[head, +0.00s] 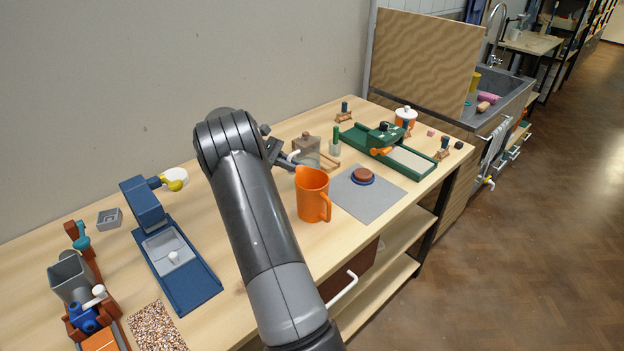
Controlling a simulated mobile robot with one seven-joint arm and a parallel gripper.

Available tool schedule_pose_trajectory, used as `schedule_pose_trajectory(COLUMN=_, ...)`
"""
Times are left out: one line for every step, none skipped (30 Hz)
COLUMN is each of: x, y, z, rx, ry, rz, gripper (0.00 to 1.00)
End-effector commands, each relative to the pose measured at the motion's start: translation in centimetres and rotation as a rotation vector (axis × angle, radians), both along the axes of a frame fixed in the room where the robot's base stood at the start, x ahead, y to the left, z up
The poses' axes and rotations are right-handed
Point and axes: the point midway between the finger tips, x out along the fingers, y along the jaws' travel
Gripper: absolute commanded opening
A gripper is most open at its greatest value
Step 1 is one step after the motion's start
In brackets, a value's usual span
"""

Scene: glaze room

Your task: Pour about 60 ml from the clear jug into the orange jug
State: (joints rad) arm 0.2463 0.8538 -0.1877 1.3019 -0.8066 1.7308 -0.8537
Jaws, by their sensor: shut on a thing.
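The orange jug (311,197) stands upright on the wooden bench, with its handle toward the lower right. My gripper (289,163) is behind and left of it, partly hidden by my arm. The clear jug is small and partly covered in this view. I cannot tell its tilt, its liquid level or whether it is clear of the bench.
A grey mat (385,200) with a brown and blue round thing (363,175) lies right of the orange jug. A green device (375,140) stands behind the mat. A blue device (170,250) stands at left. The bench's front edge is close to the orange jug.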

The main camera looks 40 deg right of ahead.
Motion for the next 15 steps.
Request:
schedule_pose_trajectory(x=0.2, y=0.6, z=-0.3, rx=-0.002, ry=0.0, rz=-0.023, gripper=0.0)
schedule_pose_trajectory(x=0.2, y=0.9, z=-0.4, rx=-0.001, ry=-0.001, rz=-0.035, gripper=0.0)
schedule_pose_trajectory(x=0.2, y=1.3, z=-0.6, rx=0.0, ry=0.0, rz=-0.049, gripper=0.0)
schedule_pose_trajectory(x=0.2, y=1.4, z=-0.7, rx=0.0, ry=0.001, rz=-0.056, gripper=0.0)
schedule_pose_trajectory(x=0.2, y=1.6, z=-0.7, rx=-0.001, ry=0.001, rz=-0.063, gripper=0.0)
schedule_pose_trajectory(x=0.2, y=1.7, z=-0.8, rx=0.0, ry=0.0, rz=-0.068, gripper=0.0)
schedule_pose_trajectory(x=0.2, y=1.7, z=-0.8, rx=0.0, ry=0.0, rz=-0.07, gripper=0.0)
schedule_pose_trajectory(x=0.2, y=1.8, z=-0.8, rx=0.0, ry=0.0, rz=-0.073, gripper=0.0)
schedule_pose_trajectory(x=0.2, y=1.8, z=-0.8, rx=0.0, ry=0.0, rz=-0.073, gripper=0.0)
schedule_pose_trajectory(x=0.2, y=1.8, z=-0.8, rx=0.0, ry=0.0, rz=-0.073, gripper=0.0)
schedule_pose_trajectory(x=0.2, y=1.8, z=-0.8, rx=0.0, ry=0.0, rz=-0.073, gripper=0.0)
schedule_pose_trajectory(x=0.2, y=1.8, z=-0.8, rx=0.0, ry=0.0, rz=-0.073, gripper=0.0)
schedule_pose_trajectory(x=0.2, y=1.8, z=-0.8, rx=-0.001, ry=0.0, rz=-0.072, gripper=0.0)
schedule_pose_trajectory(x=0.3, y=1.8, z=-0.8, rx=-0.001, ry=-0.002, rz=-0.07, gripper=0.0)
schedule_pose_trajectory(x=0.2, y=1.8, z=-0.7, rx=-0.002, ry=-0.004, rz=-0.071, gripper=0.0)
